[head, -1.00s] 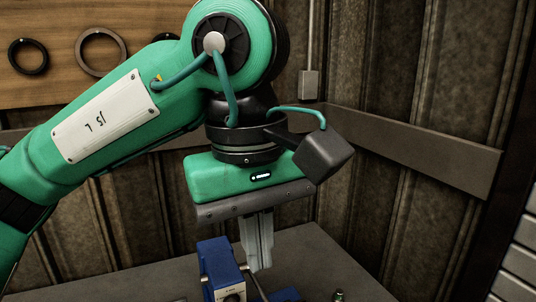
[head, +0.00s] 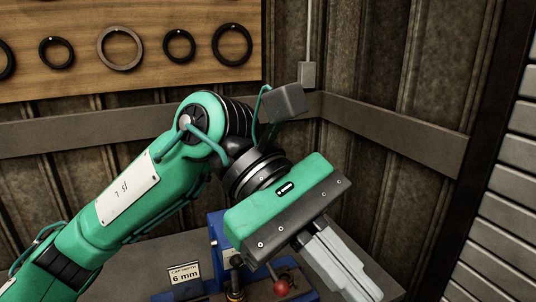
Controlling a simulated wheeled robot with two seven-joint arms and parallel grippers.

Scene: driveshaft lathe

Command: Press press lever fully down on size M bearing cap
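The blue press (head: 216,232) stands on the bench, low in the head view, partly hidden behind my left gripper. Its lever shows as a short metal rod ending in a red ball knob (head: 281,288), just below the gripper body. My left gripper (head: 358,284) is tilted, with its pale fingers pointing down and right, to the right of the red knob and apart from it in the picture. The fingers lie close together with nothing visible between them. I cannot make out the size M bearing cap. My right gripper is out of view.
A small sign reading 6 mm (head: 185,273) stands on the grey bench (head: 130,272) left of the press. Several rings hang on the wooden board (head: 80,87) behind. Corrugated walls with a rail (head: 395,132) close off the back and right.

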